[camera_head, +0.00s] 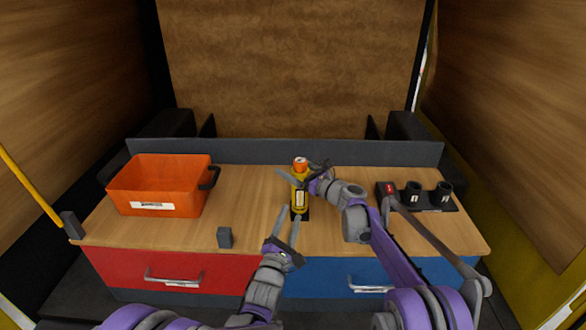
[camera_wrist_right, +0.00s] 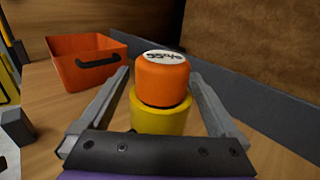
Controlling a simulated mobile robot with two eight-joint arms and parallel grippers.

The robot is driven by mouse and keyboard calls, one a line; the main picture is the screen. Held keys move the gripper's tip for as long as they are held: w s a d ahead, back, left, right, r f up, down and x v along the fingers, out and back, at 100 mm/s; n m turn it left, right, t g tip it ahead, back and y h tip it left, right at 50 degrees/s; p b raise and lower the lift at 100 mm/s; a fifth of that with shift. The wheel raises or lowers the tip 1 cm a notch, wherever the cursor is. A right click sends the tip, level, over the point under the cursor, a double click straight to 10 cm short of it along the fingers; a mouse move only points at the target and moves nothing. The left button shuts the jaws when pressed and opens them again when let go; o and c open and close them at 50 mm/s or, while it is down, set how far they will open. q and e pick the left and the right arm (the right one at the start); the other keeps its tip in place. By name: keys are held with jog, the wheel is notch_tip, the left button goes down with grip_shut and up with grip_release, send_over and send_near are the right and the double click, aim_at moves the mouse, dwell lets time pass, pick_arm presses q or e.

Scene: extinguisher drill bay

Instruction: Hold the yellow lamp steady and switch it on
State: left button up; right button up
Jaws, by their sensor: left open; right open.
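The yellow lamp (camera_head: 296,189) stands upright near the middle of the wooden bench, with a dark base or mount at its foot. Its orange top (camera_head: 300,162) carries a pale, marked disc, clear in the right wrist view (camera_wrist_right: 163,75). My right gripper (camera_head: 303,173) is open around the lamp's upper part, one finger on either side; the right wrist view shows gaps beside the orange top. My left gripper (camera_head: 287,224) is open just in front of the lamp's lower body, fingers pointing toward it. I cannot tell whether its fingertips touch the lamp.
An orange bin (camera_head: 159,188) with dark handles stands at the left of the bench. A small dark block (camera_head: 225,238) sits near the front edge. A black holder with cups (camera_head: 428,198) and a red label is at the right. Red and blue drawers lie below.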

aim_at(306, 175)
jog(key=shift+d, duration=0.1)
